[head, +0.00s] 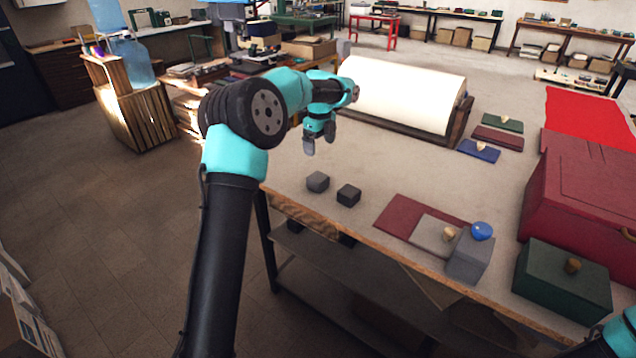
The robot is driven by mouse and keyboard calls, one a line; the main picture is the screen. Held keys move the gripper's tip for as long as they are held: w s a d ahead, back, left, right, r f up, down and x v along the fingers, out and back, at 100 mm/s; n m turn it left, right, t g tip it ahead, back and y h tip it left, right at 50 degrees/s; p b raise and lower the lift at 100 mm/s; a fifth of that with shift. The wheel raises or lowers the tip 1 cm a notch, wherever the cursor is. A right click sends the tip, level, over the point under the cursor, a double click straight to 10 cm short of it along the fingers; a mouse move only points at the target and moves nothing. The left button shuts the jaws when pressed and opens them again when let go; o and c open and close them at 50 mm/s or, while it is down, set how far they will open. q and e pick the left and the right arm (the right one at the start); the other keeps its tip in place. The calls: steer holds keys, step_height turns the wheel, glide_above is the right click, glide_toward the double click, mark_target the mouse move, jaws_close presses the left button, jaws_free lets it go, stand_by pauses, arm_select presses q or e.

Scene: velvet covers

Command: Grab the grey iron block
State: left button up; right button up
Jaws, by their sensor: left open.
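A small grey block (318,182) sits near the front left edge of the table (300,160). A darker, near-black block (349,195) sits just right of it, a small gap apart. My left gripper (319,146) hangs above the table, behind and above the grey block in the picture. Its fingers point down, are apart and hold nothing. Of my right arm only a teal and black part shows at the bottom right corner; its gripper is out of view.
A large cream roll (405,92) lies on a dark base at the back. At the front right are a maroon board (399,214), a grey box (470,258) with a blue ball (481,231), a green box (563,281) and a big red chest (580,205). The table middle is clear.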

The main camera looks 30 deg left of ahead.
mark_target(318, 176)
arm_select(q)
step_height(318, 176, down, 10)
steer(key=shift+r, duration=0.2)
steer(key=shift+f, duration=0.1)
steer(key=shift+s+a+f, duration=0.1)
steer(key=shift+f, duration=1.2)
steer(key=shift+s+a+f, duration=0.1)
steer(key=shift+f, duration=1.15)
steer(key=shift+c, duration=0.2)
steer(key=c, duration=1.5)
steer(key=shift+r, duration=0.1)
steer(key=shift+c, duration=0.4)
